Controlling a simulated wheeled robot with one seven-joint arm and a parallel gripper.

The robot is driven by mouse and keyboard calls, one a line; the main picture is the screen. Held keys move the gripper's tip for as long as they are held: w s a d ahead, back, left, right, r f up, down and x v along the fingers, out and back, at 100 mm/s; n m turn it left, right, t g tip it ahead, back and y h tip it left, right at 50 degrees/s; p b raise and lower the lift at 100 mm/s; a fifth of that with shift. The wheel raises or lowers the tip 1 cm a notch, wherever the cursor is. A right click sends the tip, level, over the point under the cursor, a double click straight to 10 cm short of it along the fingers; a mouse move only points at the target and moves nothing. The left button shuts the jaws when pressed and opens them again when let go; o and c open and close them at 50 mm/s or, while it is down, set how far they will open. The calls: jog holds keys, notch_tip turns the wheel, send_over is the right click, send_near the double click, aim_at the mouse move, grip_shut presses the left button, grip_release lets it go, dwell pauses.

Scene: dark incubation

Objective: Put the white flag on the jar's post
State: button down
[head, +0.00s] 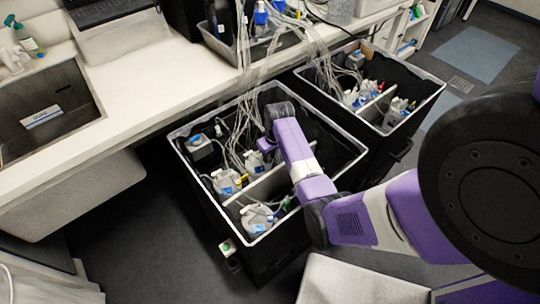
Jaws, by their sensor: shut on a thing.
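Several clear jars with blue and white fittings stand in the near black crate (226,241). One jar (257,219) is at its front, one (226,182) at its left, and others are farther back. My arm reaches over this crate from the right, and its wrist (279,112) is above the crate's back part. My gripper is hidden below and behind the wrist, so its fingers and what they hold do not show. I cannot make out the white flag or tell which jar has the bare post.
A second black crate (425,101) with jars stands behind on the right. Bundled clear tubes (240,95) run down into the crates from a bin on the white bench (150,100). A sink (45,115) is at the left. Dark floor (150,240) is clear at front left.

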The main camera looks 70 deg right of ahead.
jog(key=shift+r+p, duration=2.05)
jog(key=shift+r, duration=0.05)
jog(key=shift+r, duration=0.1)
